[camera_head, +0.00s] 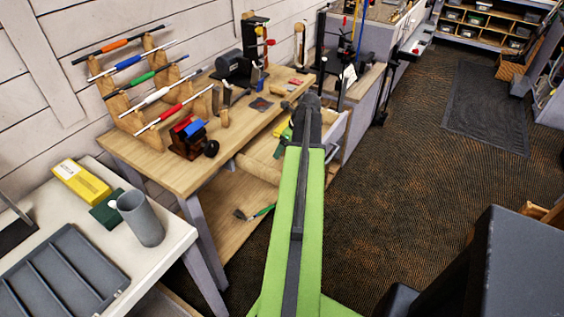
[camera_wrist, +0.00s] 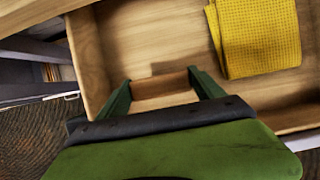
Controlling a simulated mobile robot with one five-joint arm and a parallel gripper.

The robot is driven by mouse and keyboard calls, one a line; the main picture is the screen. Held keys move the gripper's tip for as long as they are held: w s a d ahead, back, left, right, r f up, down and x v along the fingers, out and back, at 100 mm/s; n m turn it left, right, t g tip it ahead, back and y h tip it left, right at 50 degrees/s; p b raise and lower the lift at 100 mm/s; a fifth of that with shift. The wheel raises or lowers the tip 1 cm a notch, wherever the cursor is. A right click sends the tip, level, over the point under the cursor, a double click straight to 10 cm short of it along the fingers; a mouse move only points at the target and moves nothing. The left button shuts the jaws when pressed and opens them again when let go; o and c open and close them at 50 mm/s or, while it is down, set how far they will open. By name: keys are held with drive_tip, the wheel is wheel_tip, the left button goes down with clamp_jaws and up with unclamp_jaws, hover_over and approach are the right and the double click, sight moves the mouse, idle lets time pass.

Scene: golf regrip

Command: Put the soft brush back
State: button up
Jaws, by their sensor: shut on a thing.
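In the wrist view, my gripper (camera_wrist: 163,84) is closed on a brown wooden block, which looks like the back of the soft brush (camera_wrist: 165,87). The block spans the space between the two dark green fingers. Its bristles are hidden. The gripper and brush are over an open wooden drawer (camera_wrist: 86,58), near its front-left part. I cannot tell whether the brush touches the drawer floor.
A folded yellow cloth (camera_wrist: 257,38) lies in the drawer, right of the brush. The workbench (camera_head: 160,165) carries a rack of golf clubs and a red-blue vise (camera_head: 188,134). A grey cup (camera_head: 140,218) stands on the left white table.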

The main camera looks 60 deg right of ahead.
sight(282, 161)
drive_tip(key=shift+w+a+f, duration=0.1)
drive_tip(key=shift+w+f, duration=0.15)
drive_tip(key=shift+w, duration=0.2)
wheel_tip(282, 161, down, 4)
drive_tip(key=b, duration=0.4)
drive_tip(key=shift+f, duration=0.15)
drive_tip(key=shift+r, duration=0.2)
drive_tip(key=shift+f, duration=0.15)
drive_tip(key=o, duration=1.2)
drive_tip(key=shift+s+r+p, duration=0.1)
drive_tip(key=shift+r+p, duration=0.25)
drive_tip(key=shift+r, duration=0.15)
drive_tip(key=p+v, duration=1)
drive_tip(key=v, duration=0.1)
drive_tip(key=shift+s+r, duration=0.1)
drive_tip(key=shift+r, duration=0.05)
